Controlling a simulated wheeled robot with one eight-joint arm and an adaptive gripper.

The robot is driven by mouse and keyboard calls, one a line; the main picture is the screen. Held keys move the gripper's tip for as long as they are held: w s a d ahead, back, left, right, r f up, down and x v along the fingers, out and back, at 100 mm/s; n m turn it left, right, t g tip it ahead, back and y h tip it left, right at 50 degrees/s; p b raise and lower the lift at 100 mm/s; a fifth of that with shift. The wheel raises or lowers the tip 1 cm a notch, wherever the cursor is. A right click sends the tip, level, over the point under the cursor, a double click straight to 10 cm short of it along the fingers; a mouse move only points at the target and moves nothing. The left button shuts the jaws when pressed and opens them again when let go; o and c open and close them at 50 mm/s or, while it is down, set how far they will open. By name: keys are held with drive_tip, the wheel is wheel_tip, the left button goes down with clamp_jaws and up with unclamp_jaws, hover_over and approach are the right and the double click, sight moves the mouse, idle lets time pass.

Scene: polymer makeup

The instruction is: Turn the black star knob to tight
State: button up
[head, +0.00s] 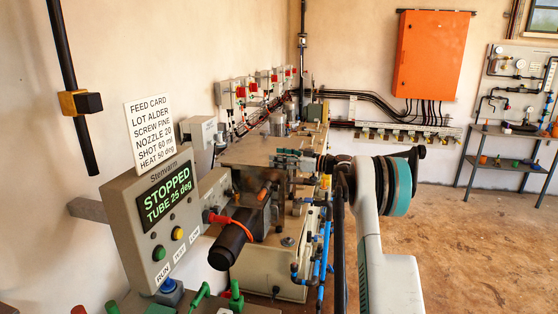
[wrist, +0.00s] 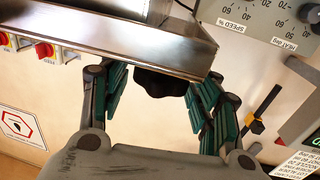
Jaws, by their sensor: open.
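A black knob (wrist: 160,83) shows in the wrist view just below the edge of a metal tray or hopper, which covers its upper part. Its star shape cannot be made out clearly. My gripper (wrist: 157,90) is open, with green-padded fingers on the left and right of the knob. A gap shows between the pads and the knob on each side. In the head view my gripper (head: 296,160) is small, over the machine beside the bench; the knob cannot be picked out there. I see no tight mark in either view.
The metal tray (wrist: 120,38) lies close above my fingers. A dial panel (wrist: 262,22) stands at the upper right. The control box (head: 160,205) reads STOPPED, TUBE 25 deg. A black cylinder (head: 230,243) juts out nearby. Open floor (head: 460,235) lies right of my arm.

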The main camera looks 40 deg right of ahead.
drive_tip(key=shift+w+a, duration=0.1)
drive_tip(key=c, duration=1)
